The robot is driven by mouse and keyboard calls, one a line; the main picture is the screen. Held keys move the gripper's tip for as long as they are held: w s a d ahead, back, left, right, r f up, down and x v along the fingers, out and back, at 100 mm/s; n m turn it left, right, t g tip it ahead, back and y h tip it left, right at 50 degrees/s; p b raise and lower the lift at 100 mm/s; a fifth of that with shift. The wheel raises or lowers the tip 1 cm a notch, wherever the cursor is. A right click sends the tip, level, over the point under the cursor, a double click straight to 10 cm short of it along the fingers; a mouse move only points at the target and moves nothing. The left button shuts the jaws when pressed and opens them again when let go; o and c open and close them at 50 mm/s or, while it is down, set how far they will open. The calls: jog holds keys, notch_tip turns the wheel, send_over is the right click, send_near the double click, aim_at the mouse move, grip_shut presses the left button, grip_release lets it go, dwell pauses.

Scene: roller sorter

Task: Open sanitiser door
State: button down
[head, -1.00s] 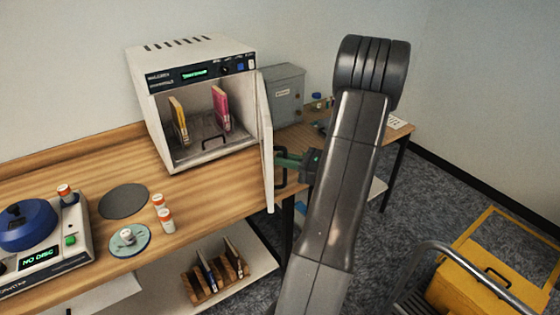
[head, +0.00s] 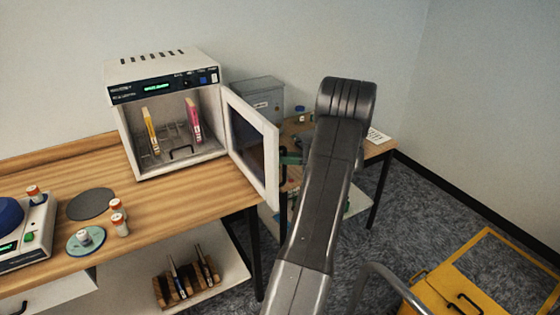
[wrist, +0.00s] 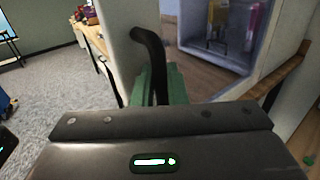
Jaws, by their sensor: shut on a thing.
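The sanitiser (head: 165,115) is a white box with a green display, standing on the wooden bench. Its door (head: 252,145) is hinged on the right and stands wide open, its dark window facing the cavity side. Inside stand a yellow book-like item (head: 150,130) and a pink one (head: 193,120), with a black-handled rack (head: 181,153) on the floor. My gripper (head: 290,158) is at the door's outer edge, partly hidden by my arm. In the wrist view its green fingers (wrist: 160,85) are shut on the black door handle (wrist: 153,55).
A grey metal box (head: 262,102) stands behind the door on a second table. Bottles (head: 119,222), a dark disc (head: 90,204) and a blue-topped device (head: 12,218) are on the bench. A yellow cart (head: 455,285) is at lower right. Carpet between is free.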

jog(key=shift+w+d, duration=0.1)
dwell(0.3)
jog(key=c, duration=1.8)
grip_release()
jog(key=d+p, duration=0.1)
jog(key=d, duration=0.3)
jog(key=d+p, duration=0.2)
jog(key=d, duration=0.3)
jog(key=s+d+p, duration=0.1)
jog(key=d+p, duration=0.1)
jog(key=d, duration=0.2)
jog(key=shift+d+r, duration=0.1)
jog(key=shift+d, duration=0.15)
jog(key=shift+w+f+b, duration=0.1)
jog(key=shift+f+b, duration=0.15)
jog(key=shift+b, duration=0.25)
